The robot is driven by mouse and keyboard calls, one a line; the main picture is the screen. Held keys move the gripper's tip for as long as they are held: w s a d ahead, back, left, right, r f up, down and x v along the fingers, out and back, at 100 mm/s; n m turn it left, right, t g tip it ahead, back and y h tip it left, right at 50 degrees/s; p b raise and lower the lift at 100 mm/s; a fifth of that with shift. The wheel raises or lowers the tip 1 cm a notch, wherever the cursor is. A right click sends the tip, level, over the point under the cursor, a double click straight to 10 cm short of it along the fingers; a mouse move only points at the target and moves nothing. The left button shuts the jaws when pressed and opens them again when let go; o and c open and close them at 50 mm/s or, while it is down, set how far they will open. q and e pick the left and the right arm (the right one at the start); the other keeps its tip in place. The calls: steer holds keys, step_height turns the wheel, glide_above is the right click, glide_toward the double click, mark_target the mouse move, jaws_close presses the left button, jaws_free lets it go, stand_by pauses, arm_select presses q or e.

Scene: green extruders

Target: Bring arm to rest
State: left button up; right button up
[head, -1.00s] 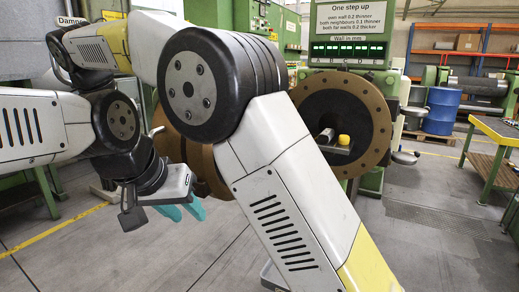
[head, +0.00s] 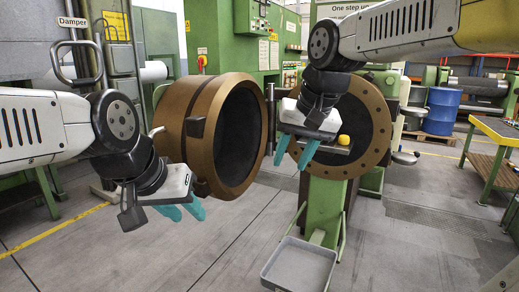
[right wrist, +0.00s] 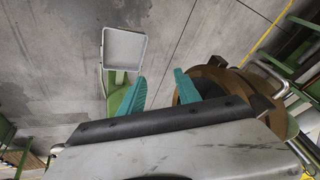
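My left gripper (head: 188,214) hangs at the left of the head view, fingers pointing down and right. Its teal fingers are apart with nothing between them. It is in front of the left brown ring-shaped extruder head (head: 262,130), above the floor. My right arm reaches in from the upper right. My right gripper (head: 291,162) hangs in front of the right brown flange (head: 377,115), pointing down. In the right wrist view the right gripper (right wrist: 160,84) has its fingers apart and empty, with floor between them.
A yellow object (head: 344,140) sits by the right flange's opening, partly behind my right gripper. A grey tray (head: 301,266) stands low in front of the green stand (head: 324,205). A blue drum (head: 441,110) and a workbench (head: 497,130) are at the right. The middle floor is clear.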

steer(key=s+d+f+t, duration=0.1)
steer(key=s+d+f, duration=0.6)
steer(key=s, duration=0.2)
steer(key=shift+s+f+n+t, duration=0.15)
steer(key=shift+s+n+t, duration=0.15)
steer(key=shift+s+t, duration=0.1)
